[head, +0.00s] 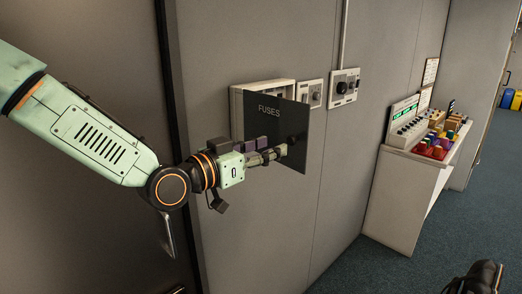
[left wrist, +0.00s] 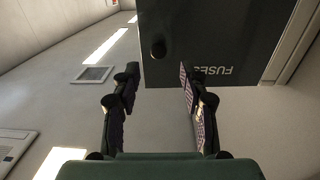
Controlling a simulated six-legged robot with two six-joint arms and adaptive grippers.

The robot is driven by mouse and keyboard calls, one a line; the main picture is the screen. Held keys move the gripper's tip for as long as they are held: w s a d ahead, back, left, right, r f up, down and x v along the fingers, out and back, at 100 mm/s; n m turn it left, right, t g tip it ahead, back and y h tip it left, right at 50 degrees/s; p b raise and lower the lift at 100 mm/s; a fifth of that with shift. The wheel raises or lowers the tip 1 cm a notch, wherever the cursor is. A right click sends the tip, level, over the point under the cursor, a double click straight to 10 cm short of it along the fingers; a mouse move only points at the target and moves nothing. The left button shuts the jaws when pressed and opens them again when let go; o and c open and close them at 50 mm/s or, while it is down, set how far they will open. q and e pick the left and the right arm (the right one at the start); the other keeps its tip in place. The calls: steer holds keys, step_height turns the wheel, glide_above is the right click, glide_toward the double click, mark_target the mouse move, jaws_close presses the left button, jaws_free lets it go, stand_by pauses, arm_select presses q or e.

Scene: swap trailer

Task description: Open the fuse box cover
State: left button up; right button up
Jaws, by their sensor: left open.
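The fuse box (head: 236,108) is a pale box on the grey wall in the head view. Its dark cover (head: 268,122), lettered FUSES, stands out at an angle from the box, its right side away from the wall. A dark round knob (head: 292,139) is near the cover's right edge. My left gripper (head: 277,154) is at the cover's lower right, close to the knob. In the left wrist view my left gripper (left wrist: 158,80) is open, and the knob (left wrist: 158,47) shows just beyond and between its fingertips. I cannot tell whether a finger touches the cover. My right gripper is not in view.
Two small wall panels (head: 309,94) (head: 344,87) with round fittings are right of the box. A white cabinet (head: 402,200) with colourful items stands farther right. Part of my right arm (head: 484,278) shows at the lower right. The carpet between is clear.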

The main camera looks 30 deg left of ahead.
arm_select(q)
steer(key=shift+v, duration=0.75)
steer(key=shift+s+d, duration=0.1)
steer(key=shift+d, duration=0.05)
steer(key=s+f+n+g+y+b, duration=0.2)
steer(key=s+f+g+b, duration=0.1)
steer(key=f, duration=0.9)
steer(key=s+f+n+g+y+b, duration=0.1)
steer(key=s+f+n+g+b, duration=0.2)
steer(key=f, duration=0.8)
steer(key=s+f+n+g+y+b, duration=0.2)
steer(key=s+f, duration=0.2)
steer(key=f, duration=0.8)
steer(key=s+d+f+m+g+y+b, duration=0.1)
steer(key=s+f+g+b, duration=0.7)
steer(key=s+f, duration=1.7)
steer(key=shift+d+f+m+g+y+b, duration=0.35)
steer(key=shift+f+m+b, duration=0.25)
steer(key=shift+b, duration=0.55)
